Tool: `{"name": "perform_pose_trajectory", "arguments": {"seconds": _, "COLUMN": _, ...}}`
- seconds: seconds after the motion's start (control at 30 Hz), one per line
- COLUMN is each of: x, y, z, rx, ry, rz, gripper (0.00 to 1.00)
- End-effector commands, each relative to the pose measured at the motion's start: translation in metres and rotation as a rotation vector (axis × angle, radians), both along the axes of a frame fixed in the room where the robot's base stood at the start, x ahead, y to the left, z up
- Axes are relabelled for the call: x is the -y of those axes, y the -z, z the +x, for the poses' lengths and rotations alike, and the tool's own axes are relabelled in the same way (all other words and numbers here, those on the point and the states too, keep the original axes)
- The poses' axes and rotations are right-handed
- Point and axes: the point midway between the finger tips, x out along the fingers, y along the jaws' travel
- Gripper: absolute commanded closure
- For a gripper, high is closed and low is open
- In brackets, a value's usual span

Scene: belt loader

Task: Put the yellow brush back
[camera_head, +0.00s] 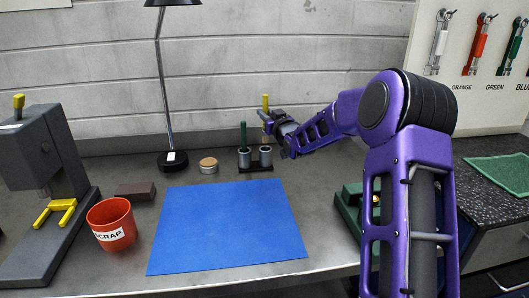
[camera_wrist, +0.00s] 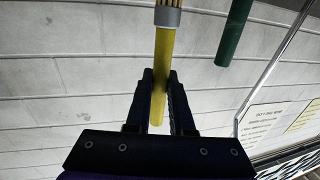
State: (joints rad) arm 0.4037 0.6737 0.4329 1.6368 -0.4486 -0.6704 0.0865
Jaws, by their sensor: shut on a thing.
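The yellow brush (camera_head: 265,103) is in my gripper (camera_head: 268,122), above the right cup of the brush holder (camera_head: 256,169). In the wrist view, the gripper (camera_wrist: 160,98) is shut on the yellow handle (camera_wrist: 163,55), with a grey ferrule (camera_wrist: 167,17) and pale bristles at the top edge. In the head view the handle end points up. I cannot tell whether the bristle end is inside the cup. A green brush (camera_head: 243,134) stands in the left cup, and its handle also shows in the wrist view (camera_wrist: 234,32).
A round lidded tin (camera_head: 208,165) and a black lamp (camera_head: 172,160) stand left of the holder. A blue mat (camera_head: 226,228) lies clear in front. A red scrap cup (camera_head: 111,222), a dark block (camera_head: 136,191) and a grey press (camera_head: 52,160) are further left.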

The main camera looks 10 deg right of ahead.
Motion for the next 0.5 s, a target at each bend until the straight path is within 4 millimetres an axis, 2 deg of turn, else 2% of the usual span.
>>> {"name": "perform_pose_trajectory", "arguments": {"seconds": 0.03, "x": 0.0, "y": 0.015, "z": 0.0, "rx": -0.005, "ry": 0.0, "rz": 0.001, "gripper": 1.0}}
{"name": "perform_pose_trajectory", "arguments": {"seconds": 0.13, "x": 0.0, "y": 0.032, "z": 0.0, "rx": -0.004, "ry": 0.0, "rz": 0.001, "gripper": 1.0}}
{"name": "perform_pose_trajectory", "arguments": {"seconds": 0.37, "x": 0.0, "y": 0.051, "z": 0.0, "rx": -0.002, "ry": 0.001, "rz": 0.001, "gripper": 1.0}}
{"name": "perform_pose_trajectory", "arguments": {"seconds": 0.5, "x": 0.0, "y": 0.071, "z": 0.0, "rx": -0.004, "ry": 0.001, "rz": 0.001, "gripper": 1.0}}
